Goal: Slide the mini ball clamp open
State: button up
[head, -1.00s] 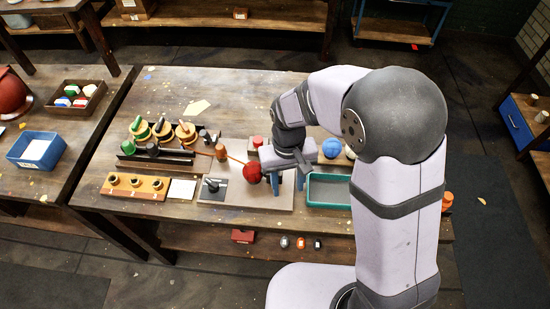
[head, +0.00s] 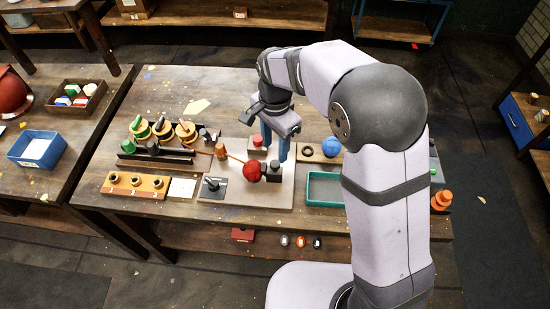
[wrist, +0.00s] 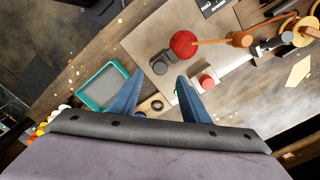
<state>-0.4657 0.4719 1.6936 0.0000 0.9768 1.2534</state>
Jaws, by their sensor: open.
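The mini ball clamp appears to be the dark block with a round knob (head: 274,173) on a pale board. It also shows in the wrist view (wrist: 163,61). A red ball (head: 251,171) sits directly at its left side in the head view; it shows in the wrist view too (wrist: 184,43). I cannot tell whether ball and block touch. My gripper (head: 274,156) is open and empty, with its blue fingers pointing down behind the block in the head view. In the wrist view, the block shows beyond and between the fingertips (wrist: 160,76).
A red knob (head: 257,141) stands just left of my fingers.

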aim_at(275, 164)
jog(key=shift+f+p, duration=1.1)
jog(key=shift+f, duration=2.2)
